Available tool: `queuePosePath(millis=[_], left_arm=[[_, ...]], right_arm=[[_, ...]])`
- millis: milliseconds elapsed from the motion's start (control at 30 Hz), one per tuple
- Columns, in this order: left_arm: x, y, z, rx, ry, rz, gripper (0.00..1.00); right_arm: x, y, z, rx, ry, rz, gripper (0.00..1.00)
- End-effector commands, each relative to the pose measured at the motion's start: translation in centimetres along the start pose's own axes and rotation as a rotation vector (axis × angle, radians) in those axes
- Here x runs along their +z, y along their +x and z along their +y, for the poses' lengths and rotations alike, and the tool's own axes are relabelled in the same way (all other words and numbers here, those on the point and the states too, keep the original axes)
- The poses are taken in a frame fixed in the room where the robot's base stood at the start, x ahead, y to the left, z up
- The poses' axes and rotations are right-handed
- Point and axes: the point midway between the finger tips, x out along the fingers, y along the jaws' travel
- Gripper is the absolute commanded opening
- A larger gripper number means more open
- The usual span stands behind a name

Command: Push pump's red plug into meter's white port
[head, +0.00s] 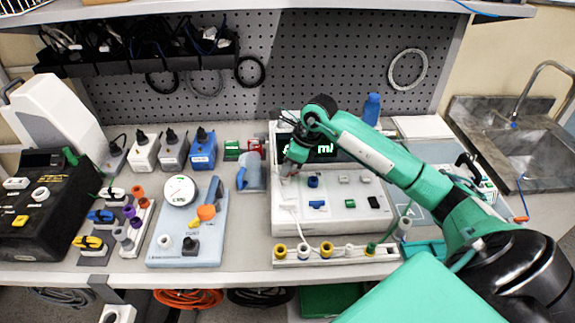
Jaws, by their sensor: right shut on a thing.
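The pump (283,217) is a white console with a lit green display (322,150) at its back and blue, white, green and dark fittings on its sloped front. My right gripper (287,170) is over the pump's upper left part, pointing down. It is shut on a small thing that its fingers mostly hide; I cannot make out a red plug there. A thin pale cable seems to run down the pump's front below it. My left gripper is out of view.
A clear blue-tinted jug (250,175) stands between meter and pump. A rail of yellow and white sockets (335,260) lies along the front. Blue, grey and white boxes (203,153) stand behind the meter. A black console (35,225) is far left; a sink (530,150) is right.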

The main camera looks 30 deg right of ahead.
Motion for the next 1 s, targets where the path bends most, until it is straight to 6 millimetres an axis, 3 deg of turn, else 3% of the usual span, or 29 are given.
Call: queuePosePath(millis=[467, 500, 600, 800, 933, 1000], left_arm=[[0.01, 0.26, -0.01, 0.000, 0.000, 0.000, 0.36], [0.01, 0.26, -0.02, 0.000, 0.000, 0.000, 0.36], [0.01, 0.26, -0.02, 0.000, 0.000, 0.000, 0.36], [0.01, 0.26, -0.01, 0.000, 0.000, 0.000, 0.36], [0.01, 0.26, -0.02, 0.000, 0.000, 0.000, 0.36], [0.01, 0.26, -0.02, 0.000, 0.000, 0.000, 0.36]], right_arm=[[-0.08, 0.20, 0.02, 0.000, 0.000, 0.000, 0.00], [-0.08, 0.21, 0.02, 0.000, 0.000, 0.000, 0.23], [-0.08, 0.21, 0.02, 0.001, 0.000, 0.000, 0.42], [-0.08, 0.21, 0.02, 0.001, 0.000, 0.000, 0.42], [-0.08, 0.22, 0.03, 0.001, 0.000, 0.000, 0.64], [-0.08, 0.22, 0.03, 0.001, 0.000, 0.000, 0.64]])
